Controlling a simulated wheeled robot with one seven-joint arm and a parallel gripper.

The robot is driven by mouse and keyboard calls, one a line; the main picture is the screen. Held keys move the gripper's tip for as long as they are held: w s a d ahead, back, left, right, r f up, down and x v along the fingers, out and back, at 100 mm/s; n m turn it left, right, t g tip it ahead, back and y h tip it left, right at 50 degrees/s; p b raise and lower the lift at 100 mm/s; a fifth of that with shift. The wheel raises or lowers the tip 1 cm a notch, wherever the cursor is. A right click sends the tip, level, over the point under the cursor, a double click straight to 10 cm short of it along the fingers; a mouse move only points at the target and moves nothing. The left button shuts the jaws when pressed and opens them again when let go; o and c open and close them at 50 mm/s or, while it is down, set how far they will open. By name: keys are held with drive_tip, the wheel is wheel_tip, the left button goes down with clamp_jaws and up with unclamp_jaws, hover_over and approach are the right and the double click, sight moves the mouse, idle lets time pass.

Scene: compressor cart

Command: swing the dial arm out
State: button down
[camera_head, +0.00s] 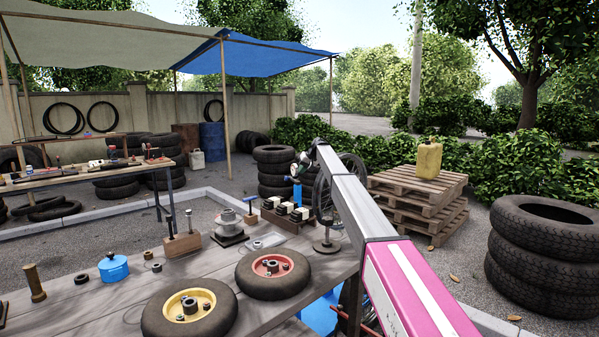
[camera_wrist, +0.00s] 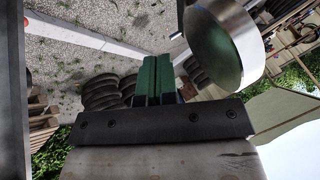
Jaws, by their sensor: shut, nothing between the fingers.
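My gripper shows its two green fingers (camera_wrist: 157,80) pressed side by side in the wrist view, with nothing between them. A round metal-rimmed disc with a dark green face (camera_wrist: 212,45), which looks like the dial, is close beside the fingertips, to their right in that view. I cannot tell whether they touch. In the head view a small dark round part (camera_head: 304,158) is at the far end of my arm, where gripper and dial are hard to tell apart. Below it a round-based stand (camera_head: 327,246) is on the bench; my arm hides part of it. The dial arm's joint is not clear.
The bench (camera_head: 215,258) bears a yellow-hubbed wheel (camera_head: 190,306), a red-hubbed wheel (camera_head: 272,268), a blue pot (camera_head: 113,268) and wooden blocks. A spoked wheel (camera_head: 352,172) is behind my arm. Stacked tyres (camera_head: 545,255) and pallets (camera_head: 412,205) are to the right.

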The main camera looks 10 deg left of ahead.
drive_tip(key=d+r, duration=0.7)
drive_tip(key=r, duration=0.1)
drive_tip(key=shift+d, duration=0.35)
drive_tip(key=shift+d, duration=0.1)
